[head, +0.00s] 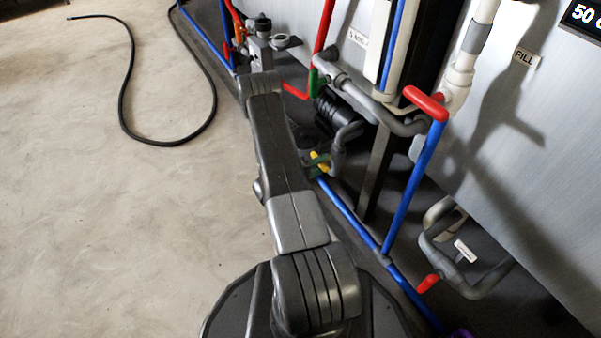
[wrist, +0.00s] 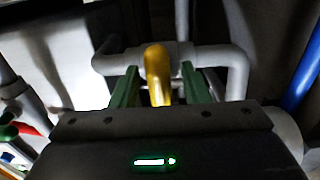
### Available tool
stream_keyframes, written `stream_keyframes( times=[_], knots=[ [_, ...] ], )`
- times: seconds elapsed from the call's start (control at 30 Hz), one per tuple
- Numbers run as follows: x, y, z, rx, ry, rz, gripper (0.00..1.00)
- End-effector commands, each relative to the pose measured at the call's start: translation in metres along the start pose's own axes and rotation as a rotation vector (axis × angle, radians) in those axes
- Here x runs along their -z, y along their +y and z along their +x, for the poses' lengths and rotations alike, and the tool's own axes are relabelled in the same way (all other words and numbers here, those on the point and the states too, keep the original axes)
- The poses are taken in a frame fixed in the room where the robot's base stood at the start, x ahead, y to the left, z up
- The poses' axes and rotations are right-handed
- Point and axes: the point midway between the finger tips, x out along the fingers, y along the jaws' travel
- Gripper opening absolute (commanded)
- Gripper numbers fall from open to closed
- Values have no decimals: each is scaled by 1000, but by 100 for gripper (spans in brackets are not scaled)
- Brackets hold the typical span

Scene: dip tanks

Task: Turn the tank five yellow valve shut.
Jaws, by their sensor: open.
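The yellow valve handle (wrist: 157,68) stands in the middle of the wrist view, its free end pointing towards my camera. It is mounted on a grey pipe (wrist: 215,54) that bends down on both sides. My gripper (wrist: 170,80) is open, with one green finger on each side of the handle. In the head view the yellow handle (head: 318,156) shows small, low beside a grey pipe and partly hidden by my gripper and arm.
Red handles (head: 427,103) and (head: 428,284) sit on nearby pipes. Blue pipes (head: 413,195) run upward and along the floor. A large grey tank (head: 540,150) stands at the right. A black hose (head: 125,80) lies on open floor at the left.

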Motion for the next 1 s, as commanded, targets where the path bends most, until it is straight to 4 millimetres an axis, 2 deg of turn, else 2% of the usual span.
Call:
stream_keyframes(
  times=[0.4, 0.6, 0.8, 1.0],
  knots=[
    [1, 2, -76, 0, 5, -1, 42],
    [0, 1, -102, 1, 4, -1, 42],
    [0, 0, -115, 1, 1, 0, 42],
    [0, 0, -117, 1, 0, 0, 42]
  ],
)
